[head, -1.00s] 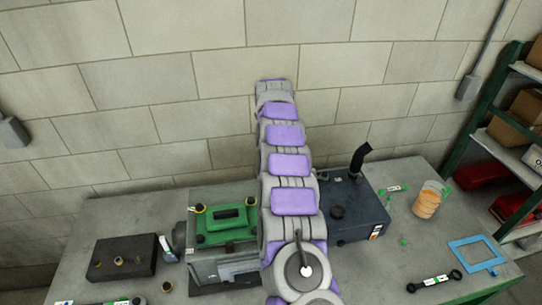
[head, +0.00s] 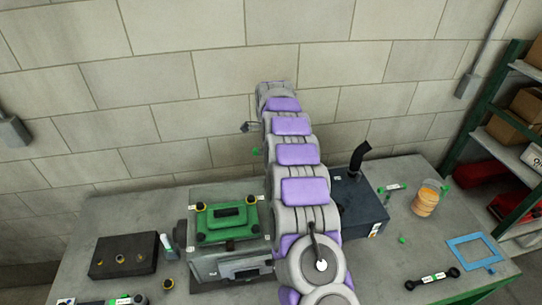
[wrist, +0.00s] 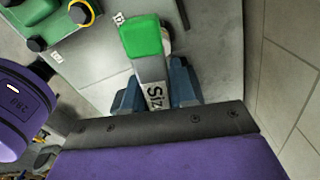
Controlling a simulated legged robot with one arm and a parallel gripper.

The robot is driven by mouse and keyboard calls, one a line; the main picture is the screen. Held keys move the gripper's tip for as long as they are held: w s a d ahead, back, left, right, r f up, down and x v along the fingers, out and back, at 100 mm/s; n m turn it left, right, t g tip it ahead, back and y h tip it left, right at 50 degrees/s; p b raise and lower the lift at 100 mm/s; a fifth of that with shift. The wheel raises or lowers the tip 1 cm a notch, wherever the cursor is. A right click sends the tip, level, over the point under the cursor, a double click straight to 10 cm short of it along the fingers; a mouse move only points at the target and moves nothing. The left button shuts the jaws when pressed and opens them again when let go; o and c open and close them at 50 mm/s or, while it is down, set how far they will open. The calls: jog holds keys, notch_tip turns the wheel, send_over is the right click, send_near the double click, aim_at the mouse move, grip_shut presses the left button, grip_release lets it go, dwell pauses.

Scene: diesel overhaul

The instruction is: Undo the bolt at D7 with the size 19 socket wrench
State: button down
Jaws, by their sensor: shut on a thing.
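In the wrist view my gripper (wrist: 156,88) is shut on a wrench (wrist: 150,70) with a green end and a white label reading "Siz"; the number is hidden. In the head view, a grey and green piece (head: 254,151) shows beside my arm, raised against the wall; I cannot tell if it is the wrench. The engine block (head: 230,264) stands on the bench with a green cover (head: 226,222) on top. Yellow-ringed bolts (head: 200,207) sit at the cover's corners. The label D7 is not readable. The tool is apart from the bolts.
A dark blue box (head: 358,215) with a black pipe stands right of my arm. A black block (head: 124,256) with holes lies left. A jar (head: 427,200), a blue frame (head: 475,253) and a labelled black tool (head: 433,281) lie on the right of the bench.

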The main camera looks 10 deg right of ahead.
jog(key=n+p, duration=0.1)
jog(key=n, duration=0.5)
jog(key=shift+r, duration=0.1)
jog(key=n, duration=0.6)
jog(key=shift+n+p, duration=0.35)
jog(key=shift+n, duration=0.05)
jog(key=n, duration=1)
jog(key=shift+n, duration=0.4)
jog(key=shift+r, duration=0.1)
